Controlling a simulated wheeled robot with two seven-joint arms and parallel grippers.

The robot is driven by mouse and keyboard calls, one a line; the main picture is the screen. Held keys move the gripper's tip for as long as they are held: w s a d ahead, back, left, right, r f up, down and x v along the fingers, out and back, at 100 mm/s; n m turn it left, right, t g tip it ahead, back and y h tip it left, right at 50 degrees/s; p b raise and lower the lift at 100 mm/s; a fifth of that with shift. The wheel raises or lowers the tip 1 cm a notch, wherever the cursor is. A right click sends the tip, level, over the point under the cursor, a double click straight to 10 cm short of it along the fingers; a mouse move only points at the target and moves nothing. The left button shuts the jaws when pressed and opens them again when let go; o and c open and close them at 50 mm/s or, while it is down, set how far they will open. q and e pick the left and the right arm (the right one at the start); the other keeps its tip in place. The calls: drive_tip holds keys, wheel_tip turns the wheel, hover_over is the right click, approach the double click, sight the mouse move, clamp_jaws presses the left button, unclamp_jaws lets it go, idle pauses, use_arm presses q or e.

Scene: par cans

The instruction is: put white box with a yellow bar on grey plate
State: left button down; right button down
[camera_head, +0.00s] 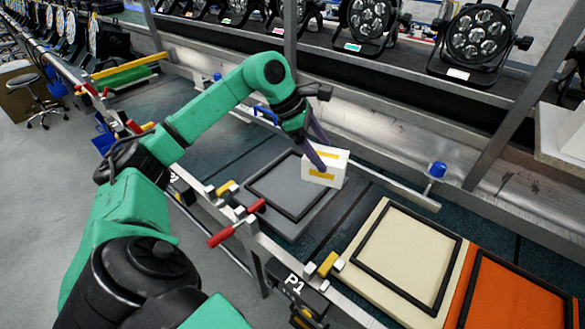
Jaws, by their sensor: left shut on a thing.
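The white box with yellow bars (338,169) is at the far right edge of the grey plate (276,222), over or on the right part of its black frame. I cannot tell if the box touches the plate. My left gripper (319,165) reaches down from the green arm and is shut on the box. The gripper's fingers cover part of the box's left side. My right gripper is not in view.
A cream plate (366,253) and an orange plate (510,297) with black frames lie to the right. Red-handled clamps (236,224) line the near rail. Several par cans (478,40) stand on the rack behind. A blue-capped post (437,171) stands beyond the plates.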

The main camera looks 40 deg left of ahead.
use_arm(q)
drive_tip(key=a+r+n+t+y+b, duration=0.2)
drive_tip(key=a+r+n+y+b, duration=0.5)
drive_tip(key=n, duration=0.7)
drive_tip(key=shift+n, duration=0.3)
drive_tip(key=f+b, duration=0.2)
drive_tip(key=f, duration=0.5)
drive_tip(key=f+b, duration=0.2)
drive_tip(key=f, duration=0.5)
drive_tip(key=a+f+b, duration=0.1)
drive_tip(key=f+b, duration=0.1)
drive_tip(key=f, duration=0.5)
unclamp_jaws()
drive_tip(key=shift+r, duration=0.1)
